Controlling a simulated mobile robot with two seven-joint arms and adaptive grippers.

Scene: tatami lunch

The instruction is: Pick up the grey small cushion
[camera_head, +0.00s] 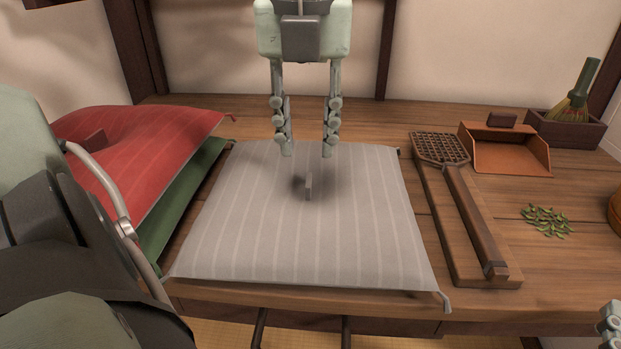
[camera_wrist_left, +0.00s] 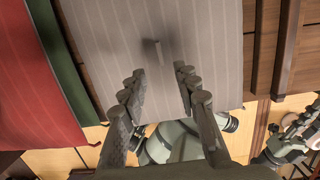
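A red cushion (camera_head: 150,150) rests on a green one (camera_head: 175,215) at the left, close to the grey cushion. At the right are a wooden grater board (camera_head: 440,215), an orange-brown dustpan (camera_head: 510,150), a dark box (camera_head: 590,132) with a whisk, and green leaves (camera_head: 547,221).

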